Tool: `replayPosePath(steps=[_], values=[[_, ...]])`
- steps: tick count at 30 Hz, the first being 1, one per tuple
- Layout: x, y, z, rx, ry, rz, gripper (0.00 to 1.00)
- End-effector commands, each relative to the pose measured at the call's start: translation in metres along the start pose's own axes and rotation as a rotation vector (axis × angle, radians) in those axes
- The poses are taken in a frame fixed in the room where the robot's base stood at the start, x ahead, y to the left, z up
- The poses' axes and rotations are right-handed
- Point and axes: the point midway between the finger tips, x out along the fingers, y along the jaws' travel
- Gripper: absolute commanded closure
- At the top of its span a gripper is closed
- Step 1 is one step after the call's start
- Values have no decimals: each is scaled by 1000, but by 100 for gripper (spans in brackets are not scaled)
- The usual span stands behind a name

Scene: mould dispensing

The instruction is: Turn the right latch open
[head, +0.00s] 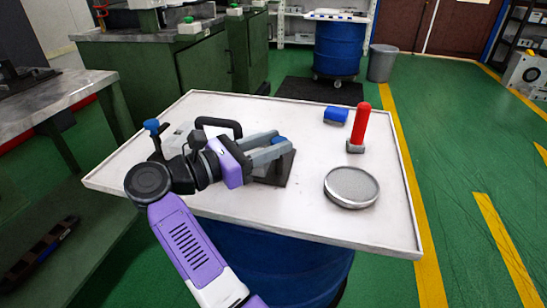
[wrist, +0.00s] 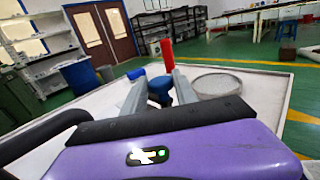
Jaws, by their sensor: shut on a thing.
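The mould (head: 178,134) is a grey box with a black handle, largely hidden behind my arm, on the white table. The right latch (head: 279,140) has a blue knob; only a little of it shows between my fingers. In the wrist view the blue knob (wrist: 160,86) sits between the two grey fingers. My gripper (head: 276,148) reaches to the right over a dark plate (head: 272,178) and is shut on the right latch. Another blue-topped latch (head: 152,125) stands upright at the left. The right latch's stem and exact angle are hidden.
On the table's right side are a blue block (head: 336,115), a red-handled tool (head: 360,125) standing upright, and a round grey sieve or dish (head: 351,187). The raised table rim (head: 409,190) is close beyond them. The table's front right is clear.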

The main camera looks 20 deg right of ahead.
Motion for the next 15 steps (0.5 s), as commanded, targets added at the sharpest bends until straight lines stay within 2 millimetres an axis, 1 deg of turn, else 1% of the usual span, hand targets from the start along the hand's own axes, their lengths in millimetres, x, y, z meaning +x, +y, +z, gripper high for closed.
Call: replayPosePath(steps=[1, 15], values=[[0, 0, -5, -2, 2, -16, 100], [1, 0, -2, -4, 2, -63, 100]])
